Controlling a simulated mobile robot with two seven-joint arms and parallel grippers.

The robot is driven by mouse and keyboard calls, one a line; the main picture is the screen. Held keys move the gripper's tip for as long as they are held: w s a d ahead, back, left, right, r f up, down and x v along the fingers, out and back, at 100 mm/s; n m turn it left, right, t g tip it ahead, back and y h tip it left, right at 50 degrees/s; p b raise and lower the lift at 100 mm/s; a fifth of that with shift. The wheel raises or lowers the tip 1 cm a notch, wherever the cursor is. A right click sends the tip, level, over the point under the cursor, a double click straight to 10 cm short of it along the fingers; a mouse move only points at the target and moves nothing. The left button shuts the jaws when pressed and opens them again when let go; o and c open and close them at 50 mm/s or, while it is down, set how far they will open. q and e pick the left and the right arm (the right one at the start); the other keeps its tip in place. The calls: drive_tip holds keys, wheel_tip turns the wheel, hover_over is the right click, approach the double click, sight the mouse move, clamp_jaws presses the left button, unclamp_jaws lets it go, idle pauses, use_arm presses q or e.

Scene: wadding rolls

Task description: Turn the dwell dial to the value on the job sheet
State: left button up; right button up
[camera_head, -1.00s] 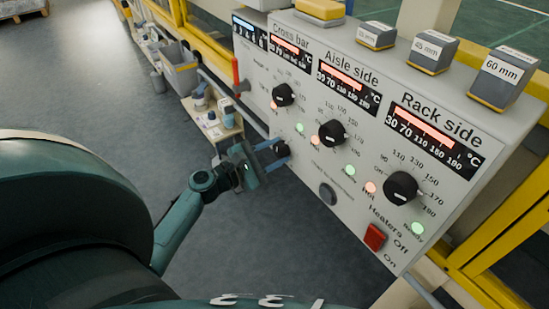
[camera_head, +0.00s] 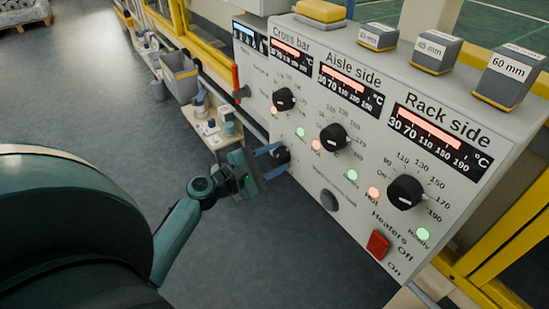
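The fingers look slightly apart from the dial, though contact is hard to judge. A blue-lit display (camera_head: 249,36) is at the panel's upper left, too small to read. No job sheet can be made out. My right gripper is not in view.
Black dials for Cross bar (camera_head: 284,99), Aisle side (camera_head: 333,138) and Rack side (camera_head: 405,192) are close by. A red heater switch (camera_head: 378,244) is low on the right. A red lever (camera_head: 237,82) stands at the left edge. Labelled blocks (camera_head: 436,52) lie on top.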

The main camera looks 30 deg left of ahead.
use_arm(q)
drive_tip(key=o, duration=0.3)
drive_tip(key=v, duration=1.3)
drive_tip(key=shift+s+a, duration=0.1)
